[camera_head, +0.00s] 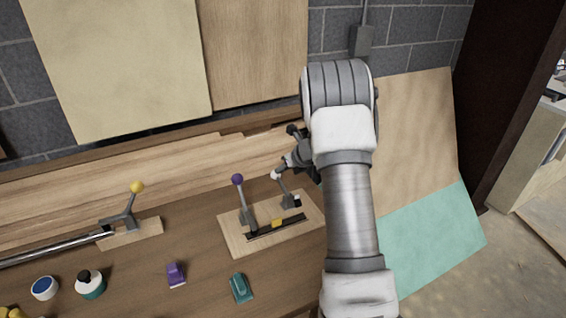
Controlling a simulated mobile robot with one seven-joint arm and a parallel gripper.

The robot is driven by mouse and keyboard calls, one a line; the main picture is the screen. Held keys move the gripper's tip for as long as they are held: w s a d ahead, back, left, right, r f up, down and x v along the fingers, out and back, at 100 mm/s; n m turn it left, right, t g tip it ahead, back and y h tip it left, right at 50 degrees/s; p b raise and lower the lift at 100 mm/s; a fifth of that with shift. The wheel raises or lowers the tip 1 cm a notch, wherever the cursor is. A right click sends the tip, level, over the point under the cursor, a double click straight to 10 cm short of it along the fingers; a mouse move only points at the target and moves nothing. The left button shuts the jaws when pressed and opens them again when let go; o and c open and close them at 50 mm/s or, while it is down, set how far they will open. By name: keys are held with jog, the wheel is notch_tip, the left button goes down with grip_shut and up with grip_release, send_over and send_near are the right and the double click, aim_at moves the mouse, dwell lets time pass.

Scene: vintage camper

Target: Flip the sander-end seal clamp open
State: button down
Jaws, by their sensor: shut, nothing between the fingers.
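A wooden board (235,238) on the workbench bears a dark seal strip (262,232) with a small yellow piece (277,223) on it. A clamp with a purple knob (237,179) stands at the strip's left end, its lever upright. A second clamp with a whitish knob (276,174) stands at the right end, its lever leaning up and left. I cannot tell for sure which is the sander-end clamp. My gripper (284,168) is shut and empty, close to the whitish knob; whether they touch is unclear.
A yellow-knobbed clamp (137,187) stands at left by a metal tube (50,247). A purple item (176,275), a teal item (241,288), a bottle (90,284) and a blue-topped jar (44,288) sit in front. Sheets lean on the wall behind.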

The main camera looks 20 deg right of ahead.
jog(key=shift+w+f, duration=0.3)
jog(key=shift+f, duration=0.2)
jog(key=shift+a+f, duration=0.1)
jog(key=shift+a, duration=0.05)
jog(key=w+r+p+v, duration=0.2)
jog(key=v, duration=1.2)
jog(key=shift+w+p, duration=0.2)
jog(key=shift+p, duration=0.1)
jog(key=shift+r, duration=0.1)
